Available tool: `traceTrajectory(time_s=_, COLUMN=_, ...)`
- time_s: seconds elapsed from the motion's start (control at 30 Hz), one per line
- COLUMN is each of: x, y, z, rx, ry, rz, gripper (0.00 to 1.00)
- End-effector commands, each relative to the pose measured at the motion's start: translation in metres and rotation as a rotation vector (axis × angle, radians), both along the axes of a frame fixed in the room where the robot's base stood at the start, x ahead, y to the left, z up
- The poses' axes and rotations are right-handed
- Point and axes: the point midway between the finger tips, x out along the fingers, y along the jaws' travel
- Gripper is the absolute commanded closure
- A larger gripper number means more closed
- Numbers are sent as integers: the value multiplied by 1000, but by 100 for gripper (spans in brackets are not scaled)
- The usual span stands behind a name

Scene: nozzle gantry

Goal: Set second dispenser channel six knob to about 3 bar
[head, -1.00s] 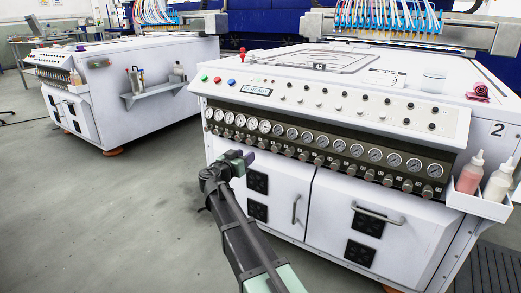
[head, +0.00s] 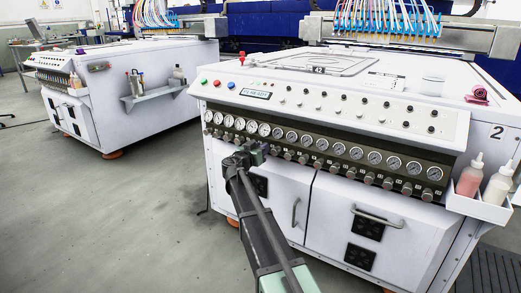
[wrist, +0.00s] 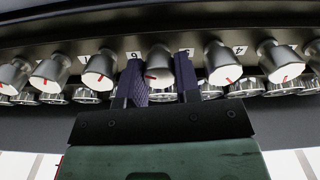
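The second dispenser (head: 497,131) is the white machine marked 2, with a dark strip of gauges and knobs along its front. My gripper (head: 262,147) is at the left part of the knob row in the head view. In the wrist view, my gripper (wrist: 160,80) has its two dark fingers on either side of a silver knob (wrist: 160,62). The label on the knob's left reads as an upside-down 6, the one on its right as 5. A red mark shows on the knob's lower left. The fingers look open, very close to its sides. Gauge needles are too small to read.
Neighbouring knobs (wrist: 100,68) and (wrist: 222,62) stand close on both sides of the fingers. Cabinet doors with a handle (head: 378,216) lie below the strip. A bottle holder (head: 478,206) hangs at the right corner. The floor (head: 110,220) at left is clear.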

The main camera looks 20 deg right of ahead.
Motion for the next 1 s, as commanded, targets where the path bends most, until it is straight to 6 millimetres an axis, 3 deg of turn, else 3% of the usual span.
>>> traceTrajectory(time_s=0.1, x=0, y=0, z=0, rx=0, ry=0, rz=0, gripper=93)
traceTrajectory(time_s=0.47, x=0, y=1, z=0, rx=-34, ry=54, rz=0, gripper=93)
traceTrajectory(time_s=1.0, x=0, y=1, z=-1, rx=-262, ry=418, rz=-1, gripper=93)
